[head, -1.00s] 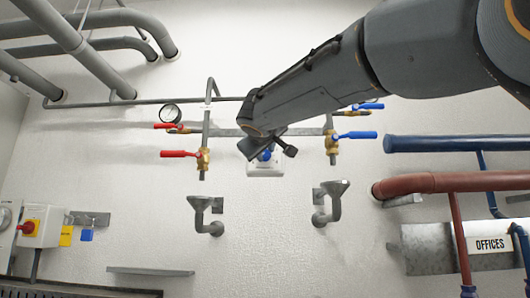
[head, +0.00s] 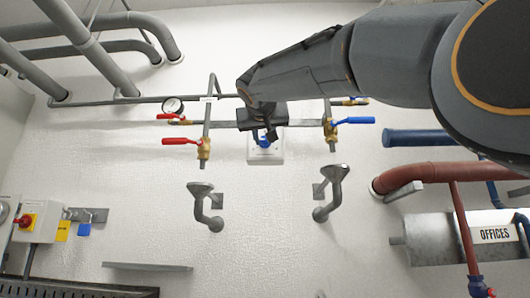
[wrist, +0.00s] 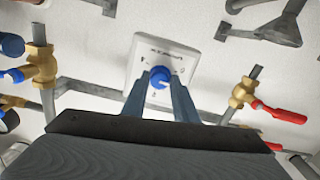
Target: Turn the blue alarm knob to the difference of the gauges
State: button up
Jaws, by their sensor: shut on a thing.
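The blue alarm knob (head: 264,139) sits on a white square wall plate (head: 266,157) in the middle of the wall. In the wrist view the knob (wrist: 159,76) is between the two fingers of my gripper (wrist: 160,84), which is shut on it. The plate (wrist: 183,62) has dark marks around the knob, too small to read. A round white-faced gauge (head: 172,105) is on the pipework at the left; its reading is too small to tell. A second gauge is not clearly visible in the head view, where my arm covers the area at the right.
Red-handled valves (head: 181,141) are left of the plate and blue-handled valves (head: 354,120) right. Two grey funnel drains (head: 204,205) (head: 330,192) project below. Large blue (head: 425,138) and red (head: 430,172) pipes run at the right. The wall just below the plate is clear.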

jog(key=m+b, duration=0.3)
jog(key=shift+a+f+m, duration=0.1)
jog(key=shift+f+m, duration=0.05)
jog(key=shift+m, duration=0.25)
jog(key=m+b, duration=0.2)
jog(key=m, duration=0.2)
jog(key=shift+m+b, duration=0.3)
jog(key=shift+b, duration=0.05)
jog(key=m+b, duration=0.1)
jog(key=m, duration=0.5)
jog(key=m+b, duration=0.1)
jog(key=m, duration=0.1)
jog(key=shift+r+m, duration=0.2)
jog(key=shift+m, duration=0.1)
jog(key=o, duration=1.1)
jog(key=shift+c, duration=0.2)
